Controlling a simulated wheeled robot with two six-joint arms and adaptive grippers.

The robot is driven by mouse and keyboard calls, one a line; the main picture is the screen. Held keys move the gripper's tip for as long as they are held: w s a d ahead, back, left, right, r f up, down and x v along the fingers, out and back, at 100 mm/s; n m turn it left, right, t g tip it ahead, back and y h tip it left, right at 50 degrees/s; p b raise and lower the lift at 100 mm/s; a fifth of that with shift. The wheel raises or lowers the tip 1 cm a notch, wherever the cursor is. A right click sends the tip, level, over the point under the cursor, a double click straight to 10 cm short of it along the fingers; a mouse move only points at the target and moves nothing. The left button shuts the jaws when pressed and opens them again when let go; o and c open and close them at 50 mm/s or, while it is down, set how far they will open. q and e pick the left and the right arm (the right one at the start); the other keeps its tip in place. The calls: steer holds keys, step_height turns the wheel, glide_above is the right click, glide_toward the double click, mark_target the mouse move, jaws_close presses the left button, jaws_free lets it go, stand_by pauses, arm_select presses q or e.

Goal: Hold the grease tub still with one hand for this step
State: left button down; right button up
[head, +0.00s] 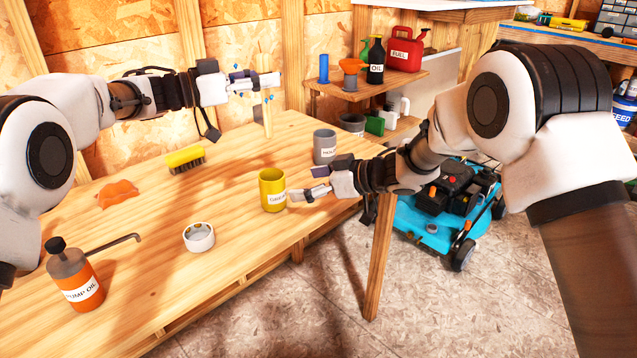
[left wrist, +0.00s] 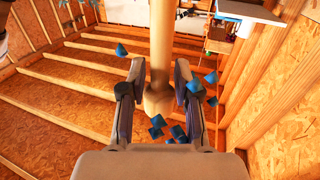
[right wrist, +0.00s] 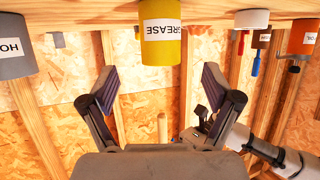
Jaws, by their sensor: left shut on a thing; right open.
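The grease tub (head: 272,190) is a yellow cylinder with a white label, standing upright near the table's right edge. It also shows at the top of the right wrist view (right wrist: 162,50), apart from the fingers. My right gripper (head: 306,183) is open and empty, close beside the tub on its right. My left gripper (head: 268,84) is at the back of the table, shut on an upright wooden post (head: 267,118). The post also shows between its fingers in the left wrist view (left wrist: 162,50), with several small blue pieces around it.
A grey tub (head: 325,147) stands behind my right gripper. A blue mower (head: 440,215) stands to the right.

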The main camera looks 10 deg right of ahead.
mark_target(284, 187)
steer(key=x, duration=0.9)
steer(key=shift+a+f, duration=0.1)
steer(key=c, duration=1.3)
arm_select(q)
steer(key=shift+m+h, duration=0.3)
steer(key=shift+m, duration=0.2)
steer(key=f, duration=0.2)
steer(key=s+f, duration=0.1)
steer(key=f, duration=0.1)
steer(key=shift+a+f, duration=0.1)
steer(key=shift+a, duration=0.25)
step_height(284, 187, down, 12)
steer(key=shift+f, duration=0.2)
